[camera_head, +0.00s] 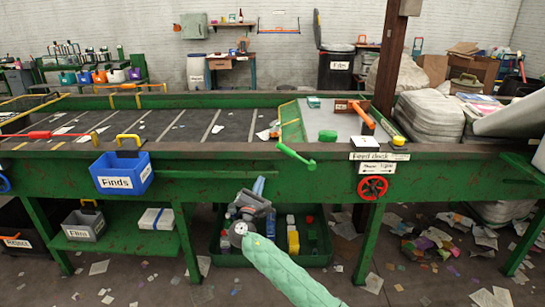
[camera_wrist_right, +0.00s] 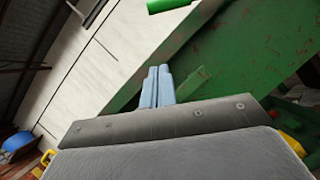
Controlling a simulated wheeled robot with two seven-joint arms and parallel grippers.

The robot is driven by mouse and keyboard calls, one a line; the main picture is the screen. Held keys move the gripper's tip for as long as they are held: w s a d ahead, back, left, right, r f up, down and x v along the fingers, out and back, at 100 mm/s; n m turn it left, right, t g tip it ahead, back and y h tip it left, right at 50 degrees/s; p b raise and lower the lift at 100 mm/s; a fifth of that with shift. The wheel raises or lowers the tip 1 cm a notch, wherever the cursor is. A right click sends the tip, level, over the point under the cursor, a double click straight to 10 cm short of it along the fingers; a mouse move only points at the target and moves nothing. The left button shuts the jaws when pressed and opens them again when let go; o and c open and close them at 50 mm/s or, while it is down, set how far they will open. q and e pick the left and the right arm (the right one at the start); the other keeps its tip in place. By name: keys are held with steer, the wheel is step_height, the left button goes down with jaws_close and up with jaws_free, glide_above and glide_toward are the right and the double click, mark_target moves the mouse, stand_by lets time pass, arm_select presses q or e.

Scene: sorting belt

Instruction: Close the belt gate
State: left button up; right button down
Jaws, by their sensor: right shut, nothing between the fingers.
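The belt (camera_head: 205,125) runs along the green frame. At its right end a green panel with a yellow edge (camera_head: 290,120) stands by the feed deck; it looks like the gate, but I cannot tell whether it is open. A green lever with a round end (camera_head: 296,156) sticks out at the frame's front below it. My right gripper (camera_head: 258,185) is shut and empty, in front of the frame, below and left of the lever, apart from it. Its pale blue fingers (camera_wrist_right: 158,88) lie together in the right wrist view; a green cylinder (camera_wrist_right: 168,5) is beyond them. My left gripper is out of view.
A blue Finds bin (camera_head: 122,175) hangs on the frame's front at left. A long green rod (camera_head: 215,174) runs along the front. A red wheel (camera_head: 373,187) is at right. A green tray (camera_head: 230,260) with several items is below. Litter covers the floor.

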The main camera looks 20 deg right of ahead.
steer(key=shift+w+d, duration=0.1)
